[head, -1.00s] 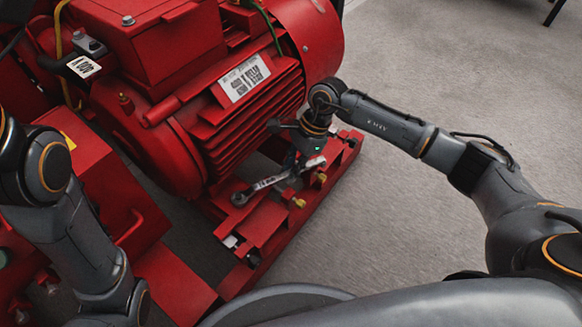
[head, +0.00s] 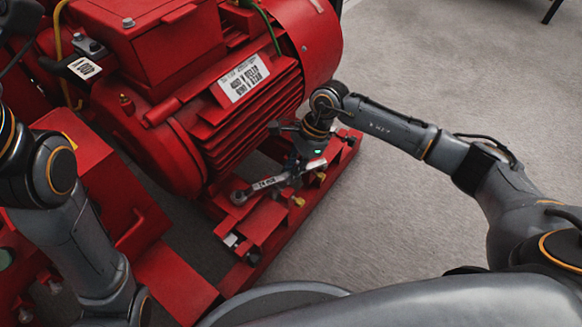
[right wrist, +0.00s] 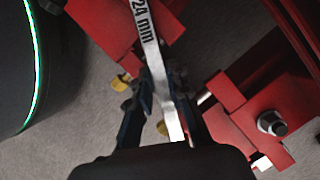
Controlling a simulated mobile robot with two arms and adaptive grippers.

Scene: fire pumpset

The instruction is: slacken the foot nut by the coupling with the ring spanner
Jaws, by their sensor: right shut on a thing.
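The ring spanner (head: 268,183) is a bright steel bar, marked 24 mm in the right wrist view (right wrist: 146,32). Its ring end lies at the red motor's near foot, at the coupling end, and covers the spot where the foot nut would show. I cannot tell how well the ring is seated. My right gripper (head: 297,172) is shut on the handle, close to its free end; its dark fingers also show in the right wrist view (right wrist: 163,105). My left arm comes in at the left, but its gripper is not in view.
The red motor (head: 240,110) rises right behind the spanner. Yellow-headed screws (head: 298,202) stand along the red base frame (head: 275,245). Another foot nut (right wrist: 272,123) shows in the right wrist view.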

